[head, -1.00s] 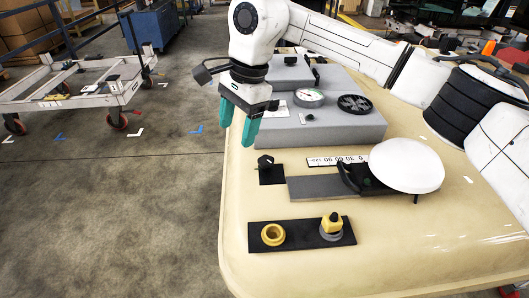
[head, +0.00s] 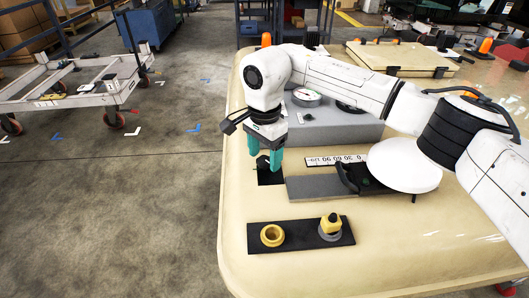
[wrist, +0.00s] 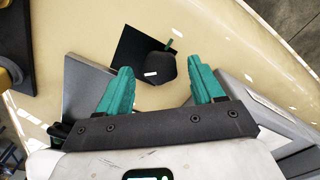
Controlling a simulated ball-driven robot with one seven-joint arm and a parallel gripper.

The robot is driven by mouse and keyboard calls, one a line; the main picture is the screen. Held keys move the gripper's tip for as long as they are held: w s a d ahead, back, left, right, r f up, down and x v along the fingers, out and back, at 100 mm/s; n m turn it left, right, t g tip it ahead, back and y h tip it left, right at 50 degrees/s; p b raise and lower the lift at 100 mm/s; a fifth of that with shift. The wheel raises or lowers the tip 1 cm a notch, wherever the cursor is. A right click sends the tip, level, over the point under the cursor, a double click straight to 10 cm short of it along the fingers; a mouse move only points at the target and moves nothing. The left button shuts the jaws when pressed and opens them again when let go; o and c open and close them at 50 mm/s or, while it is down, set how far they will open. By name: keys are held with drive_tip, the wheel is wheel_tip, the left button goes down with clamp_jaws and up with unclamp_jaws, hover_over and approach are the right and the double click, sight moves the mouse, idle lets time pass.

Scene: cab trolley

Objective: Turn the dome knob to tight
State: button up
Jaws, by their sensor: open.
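The dome knob (wrist: 160,66) is a dark rounded knob on a black square plate (wrist: 137,46). A short white mark shows on its near side and a small green mark at its far edge in the wrist view. In the head view the plate (head: 271,180) shows below the fingers, and the knob is mostly hidden by them. My gripper (head: 264,155) points down over the plate with its teal fingers apart. In the wrist view my gripper (wrist: 160,72) is open and empty, with the knob between the fingers in the picture. Contact cannot be seen.
A grey box with a gauge (head: 307,95) stands behind the knob. A grey strip (head: 313,188) and a white disc (head: 404,166) lie to the right. A black plate (head: 300,236) with a yellow ring (head: 272,235) and yellow knob (head: 331,222) sits in front.

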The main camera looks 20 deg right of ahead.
drive_tip(key=shift+f, duration=0.2)
drive_tip(key=c, duration=1.1)
